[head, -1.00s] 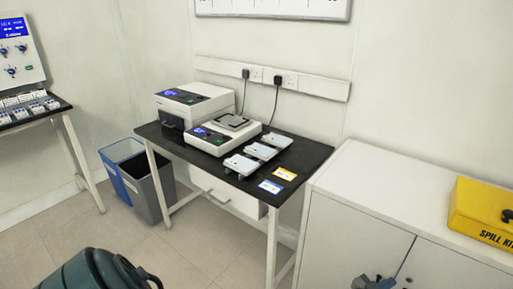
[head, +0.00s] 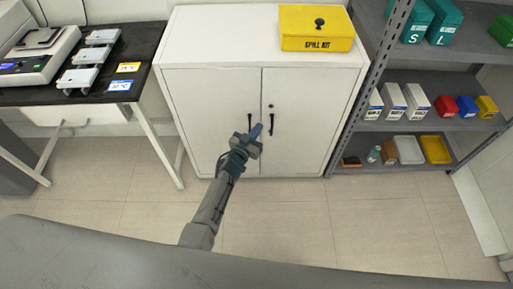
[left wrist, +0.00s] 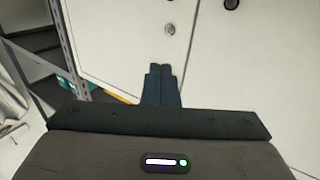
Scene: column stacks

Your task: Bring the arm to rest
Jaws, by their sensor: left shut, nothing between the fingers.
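My left gripper (head: 254,131) is in front of the white cabinet's doors in the head view, with my arm reaching up to it from the lower middle. It is empty. In the left wrist view its two dark fingers (left wrist: 161,84) lie side by side with no gap, against the white doors. Whether the fingers touch the doors cannot be told. My right gripper is in neither view.
The white cabinet (head: 213,98) has two dark handles and a yellow spill kit box (head: 316,29) on top. A grey shelf unit (head: 414,124) with boxes and bins stands at right. A black-topped table (head: 125,47) with instruments stands at left. The floor (head: 300,220) before the cabinet is clear.

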